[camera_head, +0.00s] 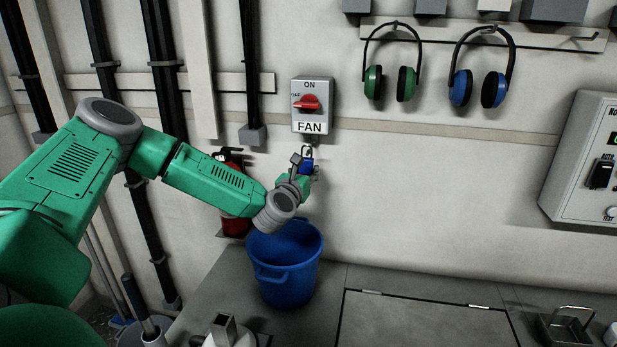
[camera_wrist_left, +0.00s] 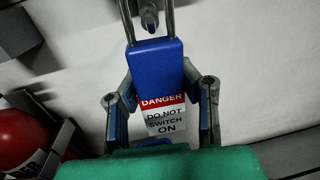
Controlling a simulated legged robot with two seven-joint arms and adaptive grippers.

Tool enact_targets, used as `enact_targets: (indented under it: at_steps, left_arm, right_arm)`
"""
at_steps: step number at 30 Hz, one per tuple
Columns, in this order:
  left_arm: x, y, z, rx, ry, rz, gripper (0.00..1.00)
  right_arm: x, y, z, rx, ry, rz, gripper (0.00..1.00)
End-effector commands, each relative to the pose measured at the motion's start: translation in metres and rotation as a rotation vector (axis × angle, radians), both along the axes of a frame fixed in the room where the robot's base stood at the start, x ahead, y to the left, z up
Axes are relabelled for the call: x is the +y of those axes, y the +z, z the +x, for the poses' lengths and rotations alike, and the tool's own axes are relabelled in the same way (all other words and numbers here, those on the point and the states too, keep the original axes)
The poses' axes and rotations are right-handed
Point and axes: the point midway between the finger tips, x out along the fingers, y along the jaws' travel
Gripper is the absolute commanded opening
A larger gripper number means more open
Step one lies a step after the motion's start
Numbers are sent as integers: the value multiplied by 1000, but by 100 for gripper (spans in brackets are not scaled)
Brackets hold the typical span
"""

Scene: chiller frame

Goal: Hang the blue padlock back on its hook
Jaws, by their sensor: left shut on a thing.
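The blue padlock (camera_head: 306,166) is in my left gripper (camera_head: 303,173), just below the fan switch box (camera_head: 312,105). In the left wrist view the padlock (camera_wrist_left: 156,70) sits between the two fingers of the gripper (camera_wrist_left: 160,105), shackle up. A white and red danger label (camera_wrist_left: 164,115) shows on or against it. A small dark hook (camera_wrist_left: 148,14) shows at the top, between the shackle's legs in the picture. Whether the shackle rests on the hook cannot be told. My right gripper is not in view.
A blue bucket (camera_head: 285,270) stands on the grey counter (camera_head: 225,295) below my left gripper. A red fire extinguisher (camera_head: 236,225) is behind my left forearm. Green ear defenders (camera_head: 374,82) and blue ear defenders (camera_head: 461,88) hang at upper right. The wall right of the gripper is clear.

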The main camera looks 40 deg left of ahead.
Motion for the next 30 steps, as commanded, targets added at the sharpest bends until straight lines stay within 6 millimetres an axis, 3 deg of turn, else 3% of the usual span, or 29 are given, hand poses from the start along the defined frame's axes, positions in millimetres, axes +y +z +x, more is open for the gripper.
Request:
enact_targets:
  at_steps: [12,18,24,30]
  left_arm:
    - [-44,-2,-100,4,0,-3,0]
    - [-58,-3,-137,4,0,-3,0]
    - [-65,-3,-156,5,0,-1,0]
    - [-68,-2,-160,4,1,2,0]
  right_arm:
    - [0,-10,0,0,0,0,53]
    - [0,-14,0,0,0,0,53]
    - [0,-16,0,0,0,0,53]
    - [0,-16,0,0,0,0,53]
